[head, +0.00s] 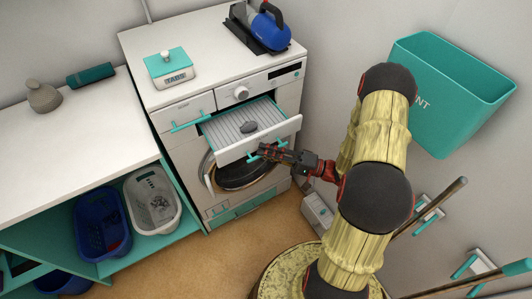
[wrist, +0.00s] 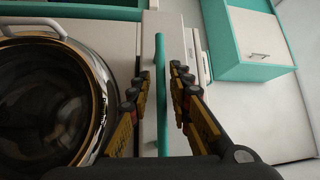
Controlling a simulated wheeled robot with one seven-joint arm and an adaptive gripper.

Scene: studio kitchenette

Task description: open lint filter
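A white-fronted drawer with a grey striped, teal-edged inside, which looks like the lint filter (head: 226,128), stands pulled out from the upper front of the white front-loading machine (head: 187,91).
A scale-like teal box (head: 170,67) and a blue iron (head: 263,24) stand on the machine. A closed drawer's teal handle (head: 188,122) is to the left. A teal bin (head: 452,90) hangs at right. Baskets (head: 152,200) sit under the left counter. Floor (head: 220,255) in front is partly clear.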

